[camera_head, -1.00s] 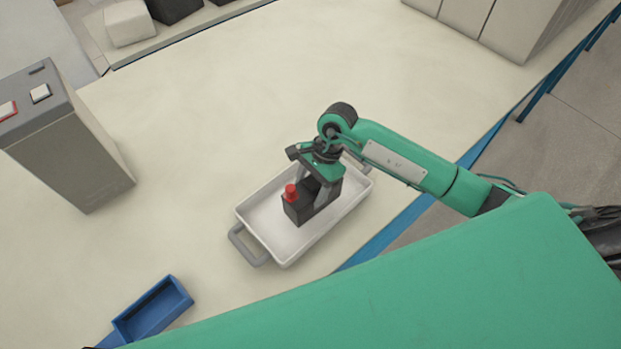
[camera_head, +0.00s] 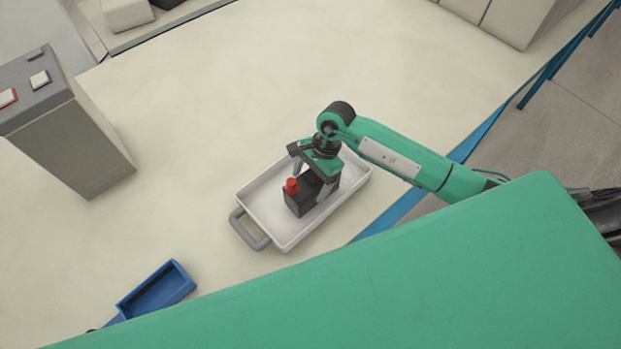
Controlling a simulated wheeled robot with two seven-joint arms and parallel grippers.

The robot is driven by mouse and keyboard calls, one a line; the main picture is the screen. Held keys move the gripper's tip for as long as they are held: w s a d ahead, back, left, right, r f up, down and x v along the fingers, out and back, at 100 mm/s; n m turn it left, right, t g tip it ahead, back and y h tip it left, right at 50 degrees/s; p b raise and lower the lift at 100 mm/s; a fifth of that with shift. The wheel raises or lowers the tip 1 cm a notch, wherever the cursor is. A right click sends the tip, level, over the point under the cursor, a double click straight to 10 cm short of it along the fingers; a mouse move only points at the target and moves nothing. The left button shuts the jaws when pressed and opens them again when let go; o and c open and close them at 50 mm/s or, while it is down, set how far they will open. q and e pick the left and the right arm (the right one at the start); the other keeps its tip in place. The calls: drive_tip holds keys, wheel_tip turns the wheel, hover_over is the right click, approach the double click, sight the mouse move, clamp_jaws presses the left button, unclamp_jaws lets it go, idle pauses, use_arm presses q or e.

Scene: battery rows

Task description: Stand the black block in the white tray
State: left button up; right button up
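The black block (camera_head: 300,203) with a red cap (camera_head: 291,186) on its top stands upright inside the white tray (camera_head: 262,218). My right gripper (camera_head: 315,181) reaches down over the block, with a finger on either side of its far part. The fingers look spread, with the near one partly over the block's side. Contact between fingers and block is hard to make out. My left gripper is not in view.
A blue open box (camera_head: 157,291) lies at the lower left. A grey box with buttons (camera_head: 72,140) stands at the left. Pale blocks (camera_head: 127,14) are at the upper left. The table between them is clear. The blue table edge (camera_head: 478,137) runs along the right.

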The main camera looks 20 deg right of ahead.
drive_tip(key=shift+r, duration=0.1)
drive_tip(key=shift+w+d+r, duration=0.1)
drive_tip(key=shift+w+r, duration=0.05)
drive_tip(key=b+v, duration=0.4)
drive_tip(key=v, duration=0.7)
drive_tip(key=shift+r, duration=0.3)
drive_tip(key=shift+d, duration=0.1)
